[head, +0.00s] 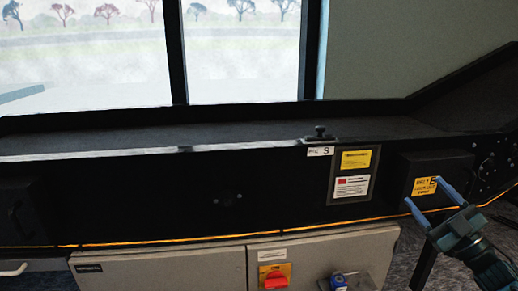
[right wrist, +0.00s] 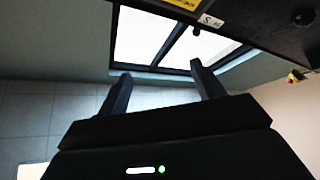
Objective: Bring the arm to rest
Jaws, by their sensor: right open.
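My right gripper (head: 426,203) is at the lower right of the head view, in front of the dark side panel of the conveyor (head: 110,192). Its two blue fingers are spread apart with nothing between them. In the right wrist view the same gripper (right wrist: 158,88) shows two separated dark fingers and an empty gap. The fingers appear clear of the conveyor there. My left gripper is in neither view.
A grey cabinet (head: 165,272) with a red rotary switch (head: 275,278) stands under the conveyor. A small black knob (head: 320,131) sits on the conveyor edge. A yellow-labelled box (head: 425,187) is just behind my right gripper. Windows (head: 245,60) are behind.

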